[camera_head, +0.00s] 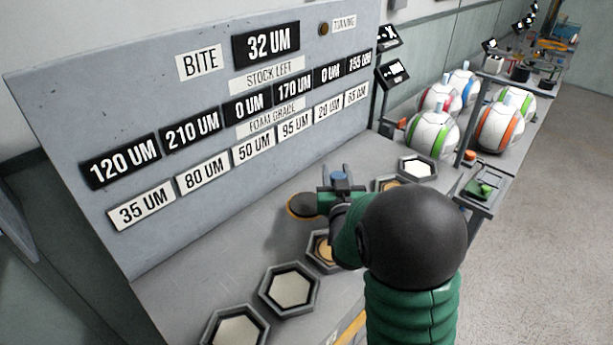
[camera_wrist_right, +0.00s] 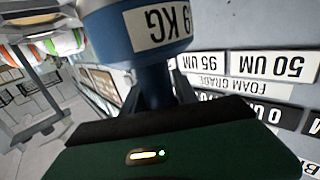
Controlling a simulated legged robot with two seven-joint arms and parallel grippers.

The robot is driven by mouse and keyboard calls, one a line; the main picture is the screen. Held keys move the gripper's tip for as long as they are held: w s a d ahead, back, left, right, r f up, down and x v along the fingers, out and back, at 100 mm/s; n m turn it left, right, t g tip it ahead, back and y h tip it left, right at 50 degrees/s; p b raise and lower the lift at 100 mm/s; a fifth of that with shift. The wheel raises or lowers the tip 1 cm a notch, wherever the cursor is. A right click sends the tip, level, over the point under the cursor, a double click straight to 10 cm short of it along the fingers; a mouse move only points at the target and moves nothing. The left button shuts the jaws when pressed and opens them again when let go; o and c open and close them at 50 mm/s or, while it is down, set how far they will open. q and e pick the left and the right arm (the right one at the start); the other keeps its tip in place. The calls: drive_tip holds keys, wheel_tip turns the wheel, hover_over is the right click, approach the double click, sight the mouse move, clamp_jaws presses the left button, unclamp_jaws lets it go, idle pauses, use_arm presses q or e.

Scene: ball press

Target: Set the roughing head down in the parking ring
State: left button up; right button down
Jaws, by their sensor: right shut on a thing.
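My right gripper (camera_head: 339,190) is shut on a blue cylindrical tool, which I take to be the roughing head (camera_head: 340,177). In the right wrist view the blue head (camera_wrist_right: 118,40) fills the top middle and carries a white label ending in "9 KG"; the dark fingers (camera_wrist_right: 155,88) are at it. A dark round disc with an orange rim (camera_head: 301,206) is just left of the gripper, over the bench; I cannot tell whether it is the parking ring. The head's underside and any contact are hidden. My left gripper is not in view.
Several hexagonal sockets with pale discs, such as one at the front (camera_head: 289,289), line the bench (camera_head: 190,285). A grey panel (camera_head: 100,80) with number plates rises behind. Striped balls (camera_head: 432,135) stand on a rack at the right.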

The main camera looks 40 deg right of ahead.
drive_tip(key=w+f, duration=0.1)
drive_tip(key=w, duration=0.2)
drive_tip(key=w+f, duration=0.2)
drive_tip(key=w, duration=0.2)
drive_tip(key=w+f, duration=0.1)
drive_tip(key=w, duration=0.2)
drive_tip(key=shift+w+a+f+b, duration=0.25)
drive_tip(key=shift+w+f+b, duration=0.05)
drive_tip(key=shift+w+f, duration=0.05)
drive_tip(key=c, duration=0.9)
unclamp_jaws()
drive_tip(key=shift+s, duration=0.1)
drive_tip(key=shift+c, duration=0.2)
drive_tip(key=v, duration=0.7)
drive_tip(key=shift+s+a, duration=0.2)
drive_tip(key=shift+a, duration=0.05)
